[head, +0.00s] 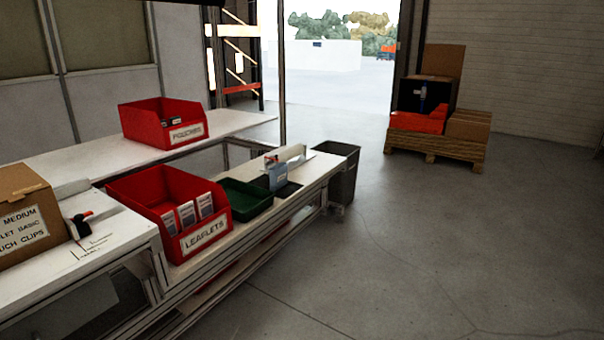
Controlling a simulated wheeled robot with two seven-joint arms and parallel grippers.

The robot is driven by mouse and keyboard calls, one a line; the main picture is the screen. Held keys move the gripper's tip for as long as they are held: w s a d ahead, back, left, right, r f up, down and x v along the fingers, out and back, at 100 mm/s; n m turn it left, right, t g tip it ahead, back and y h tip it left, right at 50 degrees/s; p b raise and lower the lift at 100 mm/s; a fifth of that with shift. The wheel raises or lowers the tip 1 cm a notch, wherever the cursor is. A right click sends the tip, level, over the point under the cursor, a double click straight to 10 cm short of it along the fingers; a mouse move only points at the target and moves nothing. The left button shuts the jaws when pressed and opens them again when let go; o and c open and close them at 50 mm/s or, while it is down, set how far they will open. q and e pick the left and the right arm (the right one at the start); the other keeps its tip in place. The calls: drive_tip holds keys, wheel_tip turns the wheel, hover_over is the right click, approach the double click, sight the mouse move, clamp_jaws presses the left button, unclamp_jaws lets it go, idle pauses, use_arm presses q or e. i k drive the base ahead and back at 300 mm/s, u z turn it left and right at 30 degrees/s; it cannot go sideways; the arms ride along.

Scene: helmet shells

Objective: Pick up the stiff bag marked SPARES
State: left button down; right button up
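I cannot make out a stiff bag marked SPARES in the head view. A small blue-grey item (277,177) stands near the far end of the near bench, and I cannot read any marking on it. Neither of my grippers is in view.
A red bin marked LEAFLETS (205,237), a green tray (244,199) and a cardboard box (22,213) are on the white bench (88,262). Another red bin (162,121) sits behind. A grey waste bin (345,170) and loaded pallet (434,149) stand beyond. The floor at right is clear.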

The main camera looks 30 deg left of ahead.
sight(278, 172)
drive_tip(key=u, duration=0.05)
drive_tip(key=i, duration=2.25)
drive_tip(key=u, duration=1.15)
drive_tip(key=i, duration=1.2)
drive_tip(key=u, duration=1.6)
drive_tip(key=i, duration=0.4)
drive_tip(key=u, duration=0.25)
